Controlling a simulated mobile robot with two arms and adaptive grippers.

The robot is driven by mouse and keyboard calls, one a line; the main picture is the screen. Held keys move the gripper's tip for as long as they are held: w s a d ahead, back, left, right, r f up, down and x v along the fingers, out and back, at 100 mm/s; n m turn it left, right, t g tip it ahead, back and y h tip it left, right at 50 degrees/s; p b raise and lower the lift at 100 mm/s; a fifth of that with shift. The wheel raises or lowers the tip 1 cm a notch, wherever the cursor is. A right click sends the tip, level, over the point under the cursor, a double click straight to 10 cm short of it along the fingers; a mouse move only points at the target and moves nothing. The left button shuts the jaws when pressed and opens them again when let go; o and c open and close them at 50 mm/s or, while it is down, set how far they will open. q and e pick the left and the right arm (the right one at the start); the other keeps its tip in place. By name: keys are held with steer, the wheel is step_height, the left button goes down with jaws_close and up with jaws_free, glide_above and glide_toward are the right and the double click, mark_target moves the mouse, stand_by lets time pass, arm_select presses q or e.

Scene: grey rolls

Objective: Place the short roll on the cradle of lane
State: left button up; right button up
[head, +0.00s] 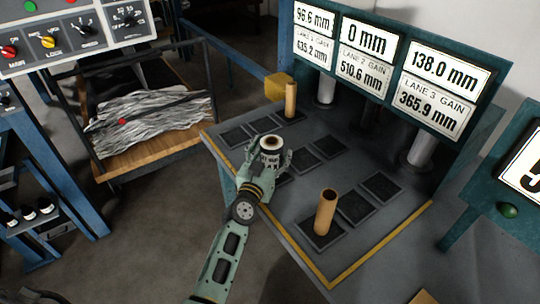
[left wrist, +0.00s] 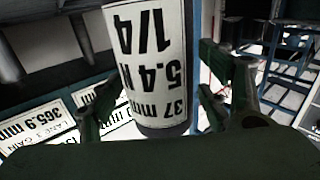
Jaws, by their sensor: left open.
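A roll with a white printed label and a dark core (head: 270,143) stands at the left gripper on the table's left side. In the left wrist view the labelled roll (left wrist: 155,65) shows upside down, marked 37 mm, 5.4 N and 1/4. My left gripper (head: 266,164) is open, with its fingers on either side of this roll; whether they touch it I cannot tell. The roll's base is hidden by the gripper. Square dark pads, which may be the lane cradles (head: 381,186), lie in rows on the grey table (head: 305,220). My right gripper is not in view.
One tan tube (head: 291,100) stands at the back and another (head: 326,212) on a front pad. Three lane displays (head: 392,68) on posts rise behind the table. A yellow line marks the table's edge. Several pads are bare. A cart (head: 150,158) stands at left.

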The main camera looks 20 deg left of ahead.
arm_select(q)
steer(key=s, duration=1.2)
steer(key=shift+a, duration=0.15)
steer(key=shift+r, duration=0.1)
